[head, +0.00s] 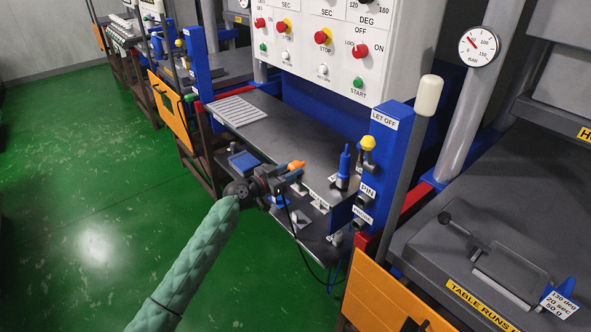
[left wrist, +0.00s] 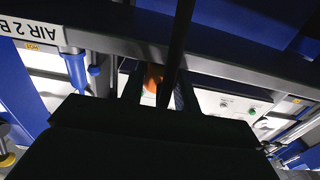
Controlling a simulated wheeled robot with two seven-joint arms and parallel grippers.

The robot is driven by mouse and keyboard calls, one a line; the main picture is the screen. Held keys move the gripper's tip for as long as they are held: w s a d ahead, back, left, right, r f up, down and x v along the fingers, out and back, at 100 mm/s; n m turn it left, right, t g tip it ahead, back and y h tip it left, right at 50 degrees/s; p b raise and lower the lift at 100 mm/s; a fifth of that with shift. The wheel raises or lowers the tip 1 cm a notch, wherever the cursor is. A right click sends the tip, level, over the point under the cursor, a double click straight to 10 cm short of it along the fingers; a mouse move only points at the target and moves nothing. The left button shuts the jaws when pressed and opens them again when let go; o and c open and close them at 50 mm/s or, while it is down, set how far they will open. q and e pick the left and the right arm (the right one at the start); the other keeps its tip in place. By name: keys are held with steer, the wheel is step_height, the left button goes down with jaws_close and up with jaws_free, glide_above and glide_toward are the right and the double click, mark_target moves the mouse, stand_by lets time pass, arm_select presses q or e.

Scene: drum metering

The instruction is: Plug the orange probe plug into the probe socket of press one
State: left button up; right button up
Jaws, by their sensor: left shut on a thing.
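The orange probe plug (head: 296,165) shows at the tip of my left gripper (head: 290,176), which is shut on it in the air in front of the dark work shelf. In the left wrist view, the orange plug (left wrist: 154,78) sits between the dark fingers, partly covered by a dark bar. A black cable (head: 291,222) hangs below the gripper. The blue post (head: 388,140) to the right carries a PIN label (head: 367,190) and, below it, a label that seems to read PROBE (head: 362,214). A dark socket (head: 358,225) beside that label is apart from the plug. My right gripper is out of view.
A blue tool (head: 344,168) stands on the shelf's right end, near a yellow-topped part (head: 368,144). The white control panel (head: 325,45) is above. An orange panel (head: 385,300) lies below the post. A grey press table (head: 480,250) stands right. Green floor (head: 90,190) is clear at left.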

arm_select(q)
steer(key=shift+r, duration=1.25)
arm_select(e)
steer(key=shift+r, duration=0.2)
arm_select(q)
steer(key=shift+r, duration=0.1)
stand_by(0.7)
